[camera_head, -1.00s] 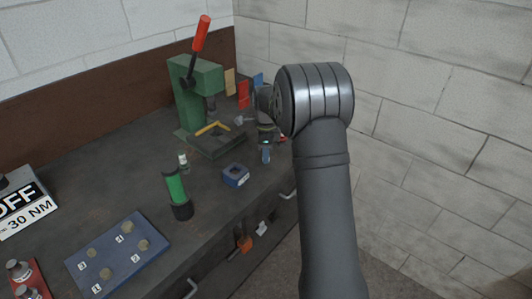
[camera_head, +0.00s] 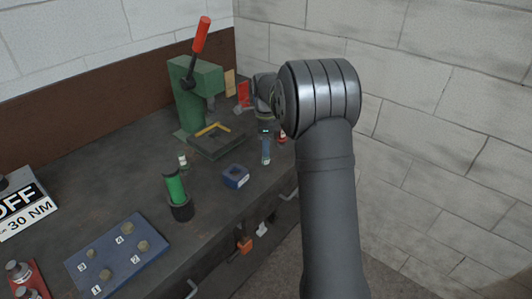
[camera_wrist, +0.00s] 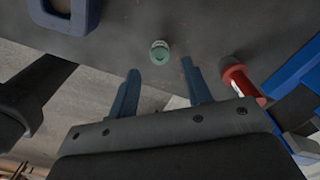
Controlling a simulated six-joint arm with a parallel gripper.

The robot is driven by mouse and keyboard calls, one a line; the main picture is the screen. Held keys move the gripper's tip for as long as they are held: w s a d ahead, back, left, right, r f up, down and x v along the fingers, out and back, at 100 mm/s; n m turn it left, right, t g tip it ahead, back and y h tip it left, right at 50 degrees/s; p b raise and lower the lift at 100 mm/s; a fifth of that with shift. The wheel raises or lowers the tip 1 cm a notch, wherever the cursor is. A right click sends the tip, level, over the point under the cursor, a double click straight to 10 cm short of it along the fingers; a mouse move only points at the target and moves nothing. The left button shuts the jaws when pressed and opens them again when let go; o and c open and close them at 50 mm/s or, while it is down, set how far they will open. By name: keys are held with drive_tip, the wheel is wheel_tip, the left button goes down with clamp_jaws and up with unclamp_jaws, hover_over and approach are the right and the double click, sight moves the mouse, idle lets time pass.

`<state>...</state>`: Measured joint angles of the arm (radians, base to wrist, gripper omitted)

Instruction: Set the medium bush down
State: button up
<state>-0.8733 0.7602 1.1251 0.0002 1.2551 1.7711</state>
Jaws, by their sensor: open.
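A small green round piece (camera_wrist: 160,52), seemingly the bush, stands on the dark bench top in the wrist view. It is beyond my fingertips, in the gap between them, and no finger touches it there. Its size class cannot be told. My gripper (camera_wrist: 160,82) is open and empty, with two blue fingers apart. In the head view, my gripper (camera_head: 266,157) is low over the bench near its front edge; I cannot make out the green piece beside it.
A red-and-white piece (camera_wrist: 240,80) stands close to the right finger. A blue block with a hole (camera_head: 236,177) and a green cylinder in a black holder (camera_head: 176,188) are to the left. A green press (camera_head: 195,95) stands behind. A numbered blue board (camera_head: 118,255) is front left.

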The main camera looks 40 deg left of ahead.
wheel_tip(320, 180, up, 8)
drive_tip(key=shift+f, duration=0.15)
idle(0.3)
wheel_tip(320, 180, down, 12)
drive_tip(key=shift+f, duration=0.1)
drive_tip(key=shift+r, duration=2)
drive_tip(key=shift+f, duration=0.1)
